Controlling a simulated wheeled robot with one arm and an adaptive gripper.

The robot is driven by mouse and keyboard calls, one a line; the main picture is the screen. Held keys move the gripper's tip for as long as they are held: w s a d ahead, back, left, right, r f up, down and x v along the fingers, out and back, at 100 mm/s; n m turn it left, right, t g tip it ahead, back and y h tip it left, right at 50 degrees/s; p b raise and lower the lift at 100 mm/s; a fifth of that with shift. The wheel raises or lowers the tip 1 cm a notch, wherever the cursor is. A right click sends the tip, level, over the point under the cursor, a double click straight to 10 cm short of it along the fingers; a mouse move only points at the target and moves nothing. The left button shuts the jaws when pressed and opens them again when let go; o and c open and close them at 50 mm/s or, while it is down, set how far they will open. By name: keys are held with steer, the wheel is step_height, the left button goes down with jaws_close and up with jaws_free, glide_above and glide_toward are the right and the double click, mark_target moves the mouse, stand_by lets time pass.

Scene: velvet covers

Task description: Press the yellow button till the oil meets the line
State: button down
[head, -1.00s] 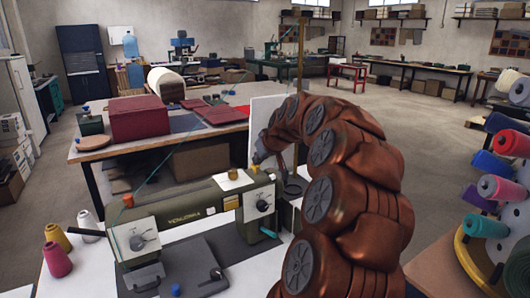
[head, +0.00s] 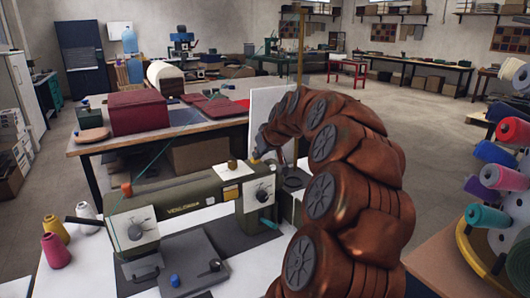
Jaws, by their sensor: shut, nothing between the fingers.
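The olive-green sewing machine (head: 180,207) stands on the white table in front of me. A brass-yellow knob (head: 232,165) sits on a white plate on its top; I cannot tell whether it is the yellow button. My copper arm arches up from the lower right and bends down behind the machine's right end. My gripper (head: 264,155) is small and dark at the arm's end, right of the knob, and looks shut and empty. A small yellow spot (head: 256,155) shows beside it. Contact is unclear. No oil level or line can be made out.
Cones of yellow (head: 56,229) and pink thread (head: 55,251) stand left of the machine. A grey plate (head: 190,262) with a blue knob lies before it. A work table with a dark red box (head: 140,114) is behind. A spool rack (head: 470,250) stands at right.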

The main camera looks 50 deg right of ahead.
steer(key=shift+a+f, duration=0.1)
steer(key=shift+f, duration=0.15)
steer(key=v, duration=1.2)
steer(key=shift+r, duration=0.25)
steer(key=shift+s, duration=0.1)
